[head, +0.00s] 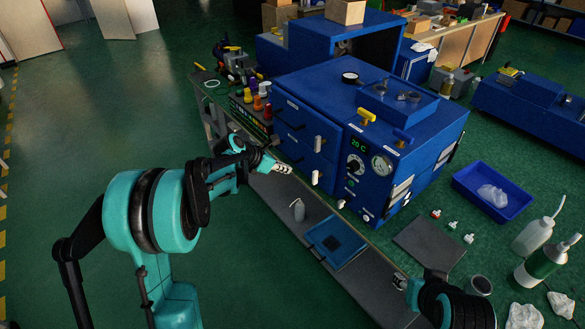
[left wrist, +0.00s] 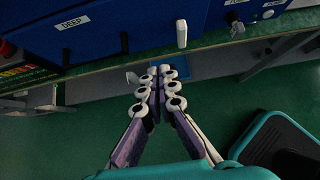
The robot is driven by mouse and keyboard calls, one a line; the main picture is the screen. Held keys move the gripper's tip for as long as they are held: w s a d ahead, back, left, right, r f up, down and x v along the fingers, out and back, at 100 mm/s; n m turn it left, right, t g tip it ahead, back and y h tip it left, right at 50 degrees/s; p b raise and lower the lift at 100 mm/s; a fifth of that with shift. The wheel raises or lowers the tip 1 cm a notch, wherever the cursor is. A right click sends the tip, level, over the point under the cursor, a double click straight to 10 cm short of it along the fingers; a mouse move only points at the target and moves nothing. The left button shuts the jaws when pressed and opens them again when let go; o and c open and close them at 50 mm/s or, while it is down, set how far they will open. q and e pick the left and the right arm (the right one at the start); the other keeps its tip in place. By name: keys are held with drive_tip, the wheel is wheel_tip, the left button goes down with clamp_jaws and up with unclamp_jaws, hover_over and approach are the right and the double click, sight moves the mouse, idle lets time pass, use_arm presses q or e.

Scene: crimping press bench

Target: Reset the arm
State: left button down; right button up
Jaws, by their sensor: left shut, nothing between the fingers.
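My left arm (head: 160,205) reaches in from the left. My left gripper (head: 285,169) hangs in the air in front of the blue press (head: 330,125), by its front edge. In the left wrist view the gripper (left wrist: 158,78) has its fingers together, with nothing between them. Behind the fingertips are the bench edge (left wrist: 85,67) and the blue press front (left wrist: 110,30). Part of my right arm (head: 455,305) shows at the bottom right. My right gripper (head: 401,282) is small and partly hidden there, low over the bench, and its fingers are not clear.
A grey mat (head: 428,243), a blue bin (head: 463,186) and bottles (head: 533,236) are at the right. Colored knobs (head: 258,102) stand left of the press. The green floor at the left is open.

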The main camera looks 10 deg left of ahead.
use_arm(q)
drive_tip(key=s+d+r+m+y, duration=0.1)
drive_tip(key=s+d+r+m, duration=0.1)
drive_tip(key=s+r+m, duration=0.4)
drive_tip(key=s+d+r+m+y, duration=0.2)
drive_tip(key=s+m, duration=0.5)
drive_tip(key=s, duration=0.4)
drive_tip(key=s+a+f+m+y, duration=0.1)
drive_tip(key=s+f+m+y, duration=0.1)
drive_tip(key=s+m, duration=1.3)
drive_tip(key=shift+s+a+f+y, duration=0.25)
drive_tip(key=shift+s+f+y, duration=0.05)
drive_tip(key=shift+s+f, duration=0.2)
